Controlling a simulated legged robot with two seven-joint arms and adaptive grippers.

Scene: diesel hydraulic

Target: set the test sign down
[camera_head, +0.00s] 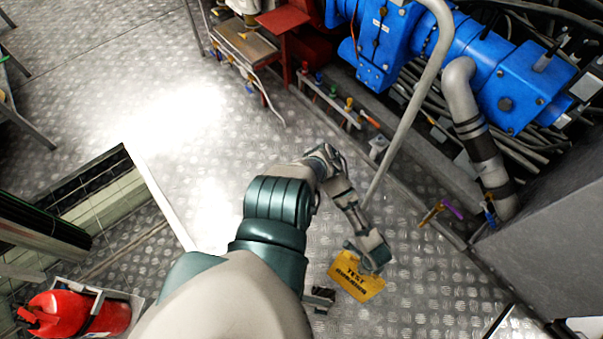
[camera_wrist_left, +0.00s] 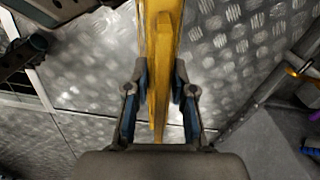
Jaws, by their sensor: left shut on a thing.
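The yellow test sign (camera_head: 352,279) shows its black lettering in the head view, near the bottom centre above the metal floor. My left gripper (camera_head: 372,260) is shut on the sign at its upper right edge. In the left wrist view the sign (camera_wrist_left: 160,35) is seen nearly edge-on, running up between the two fingers of the left gripper (camera_wrist_left: 159,95). Both fingers press against its sides. I cannot tell whether the sign's lower edge touches the floor.
Diamond-plate floor (camera_head: 420,295) lies open around the sign. A grey pipe rail (camera_head: 408,112) and blue machinery (camera_head: 500,85) stand to the upper right. A grey cabinet (camera_head: 550,250) is at the right. A red extinguisher (camera_head: 70,313) and floor opening (camera_head: 95,195) lie left.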

